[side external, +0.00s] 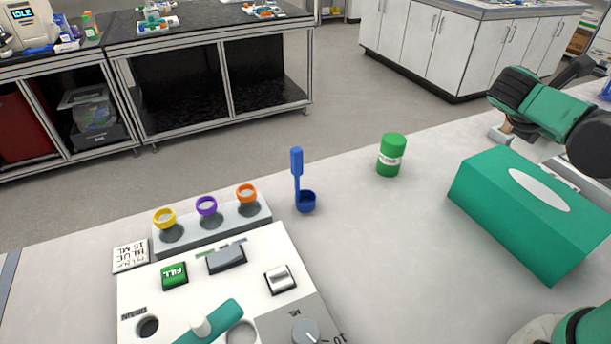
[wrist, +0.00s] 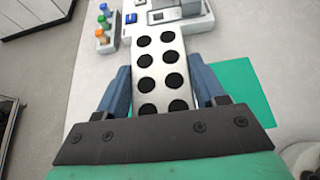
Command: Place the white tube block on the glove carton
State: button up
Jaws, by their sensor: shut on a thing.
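The white tube block (wrist: 160,70), a long block with two rows of dark round holes, sits between the two blue fingers of my gripper (wrist: 160,88) in the wrist view. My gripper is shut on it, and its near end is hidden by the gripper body. The green glove carton (wrist: 245,88) shows behind and to the right of the right finger, partly covered. In the side view the glove carton (side external: 520,225) lies on the bench at the right, with a white oval on top. I cannot clearly make out the block or fingers there.
A white machine (side external: 250,265) with buttons and a knob stands front left, with a rack (side external: 215,228) of coloured rings behind it. A blue scoop (side external: 305,200) and a green jar (side external: 391,155) stand mid-bench.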

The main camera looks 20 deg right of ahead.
jog(key=shift+f, duration=2.85)
jog(key=shift+f, duration=0.1)
jog(key=o, duration=1.4)
